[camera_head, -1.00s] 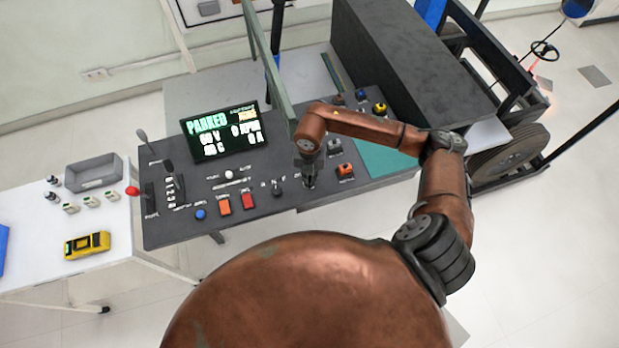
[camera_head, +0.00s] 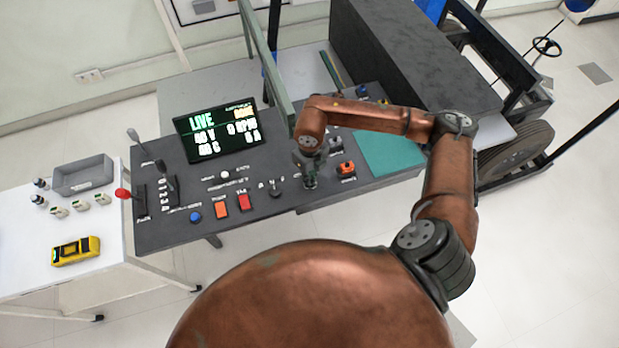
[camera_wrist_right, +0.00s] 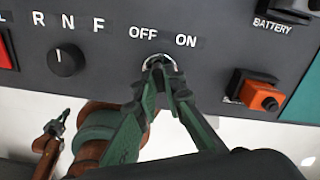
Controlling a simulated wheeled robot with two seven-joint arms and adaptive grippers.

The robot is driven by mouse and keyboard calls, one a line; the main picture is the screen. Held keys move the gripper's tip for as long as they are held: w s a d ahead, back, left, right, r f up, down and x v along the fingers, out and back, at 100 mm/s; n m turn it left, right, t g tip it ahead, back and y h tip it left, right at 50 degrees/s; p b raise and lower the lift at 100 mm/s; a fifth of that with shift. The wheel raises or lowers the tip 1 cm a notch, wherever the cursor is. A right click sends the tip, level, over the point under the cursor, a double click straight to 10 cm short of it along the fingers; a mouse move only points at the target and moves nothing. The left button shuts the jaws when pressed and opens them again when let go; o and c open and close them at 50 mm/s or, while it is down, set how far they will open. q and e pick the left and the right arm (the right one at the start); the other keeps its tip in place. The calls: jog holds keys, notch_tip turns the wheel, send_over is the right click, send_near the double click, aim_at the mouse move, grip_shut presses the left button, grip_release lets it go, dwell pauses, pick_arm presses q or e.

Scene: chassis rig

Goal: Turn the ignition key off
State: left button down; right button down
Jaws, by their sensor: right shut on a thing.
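The ignition switch (camera_wrist_right: 145,64) shows in the right wrist view as a bright metal ring below the OFF and ON labels on the dark control panel (camera_head: 262,208). My right gripper (camera_wrist_right: 161,68) is shut on the ignition key at this switch. The fingertips cover the key, so its angle cannot be read. In the head view my right gripper (camera_head: 309,183) points down at the panel's front part. The display (camera_head: 218,130) reads LIVE in green.
The R-N-F knob (camera_wrist_right: 67,60) is left of the switch. An orange switch (camera_wrist_right: 264,98) is to the right, below the BATTERY label. Orange (camera_head: 220,210) and red (camera_head: 243,201) buttons sit left on the panel. A green upright bar (camera_head: 266,60) rises behind my right wrist.

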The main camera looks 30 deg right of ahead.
jog(key=shift+n, duration=0.5)
jog(key=c, duration=2)
grip_release()
notch_tip(320, 180, up, 12)
jog(key=shift+r, duration=0.1)
